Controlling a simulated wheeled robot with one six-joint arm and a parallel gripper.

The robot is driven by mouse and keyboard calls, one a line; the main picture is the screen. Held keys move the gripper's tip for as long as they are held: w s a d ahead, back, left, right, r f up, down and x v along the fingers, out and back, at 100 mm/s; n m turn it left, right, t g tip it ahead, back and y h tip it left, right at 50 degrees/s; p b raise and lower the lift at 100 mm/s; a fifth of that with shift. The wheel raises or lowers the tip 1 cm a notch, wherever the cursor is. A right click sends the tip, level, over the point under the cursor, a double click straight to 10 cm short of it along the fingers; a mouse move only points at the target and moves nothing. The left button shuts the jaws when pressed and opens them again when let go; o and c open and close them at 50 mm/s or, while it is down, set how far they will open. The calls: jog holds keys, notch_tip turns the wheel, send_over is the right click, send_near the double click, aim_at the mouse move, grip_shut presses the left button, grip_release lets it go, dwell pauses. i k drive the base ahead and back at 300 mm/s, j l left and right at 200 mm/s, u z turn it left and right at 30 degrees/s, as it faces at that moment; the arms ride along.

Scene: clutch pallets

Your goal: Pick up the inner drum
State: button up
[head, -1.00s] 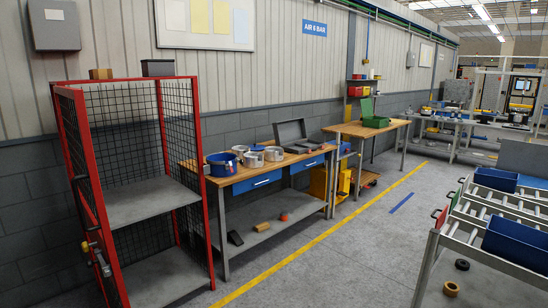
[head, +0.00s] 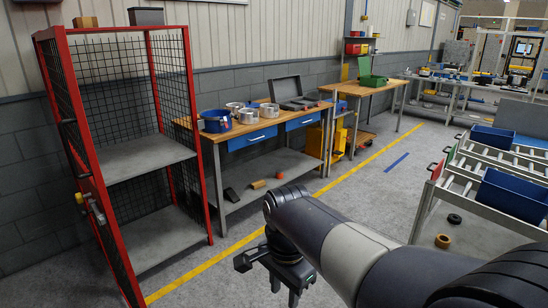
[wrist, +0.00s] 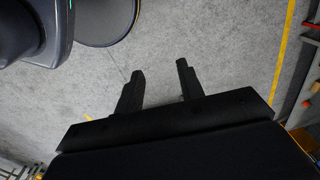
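Several drum-like parts stand on the wooden top of the workbench at the left: a blue round housing (head: 214,122) and silver drums, one nearer (head: 249,117) and one farther right (head: 269,111). I cannot tell which of them is the inner drum. My gripper (head: 283,286) hangs over the floor in front of the bench, well apart from the drums. In the wrist view my gripper (wrist: 158,72) has its two dark fingers apart, with only bare floor between them.
A red-framed mesh rack (head: 150,160) stands left of the workbench (head: 262,130). An open grey case (head: 286,90) lies at the bench's far end. A roller conveyor with blue bins (head: 513,193) is at the right. The floor between is clear, with a yellow line (head: 345,178).

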aim_at(267, 111)
jog(key=i+z, duration=0.1)
jog(key=i, duration=1.55)
jog(key=i+j+z, duration=0.15)
jog(key=i, duration=0.7)
jog(key=i+j+z, duration=0.1)
jog(key=i, duration=0.7)
jog(key=i+z, duration=0.35)
jog(key=i, duration=1.45)
jog(key=i+j+u, duration=0.15)
jog(key=i+u, duration=1)
jog(key=i+l+u, duration=0.15)
jog(key=u, duration=0.25)
jog(key=i+l, duration=0.05)
jog(key=i, duration=0.05)
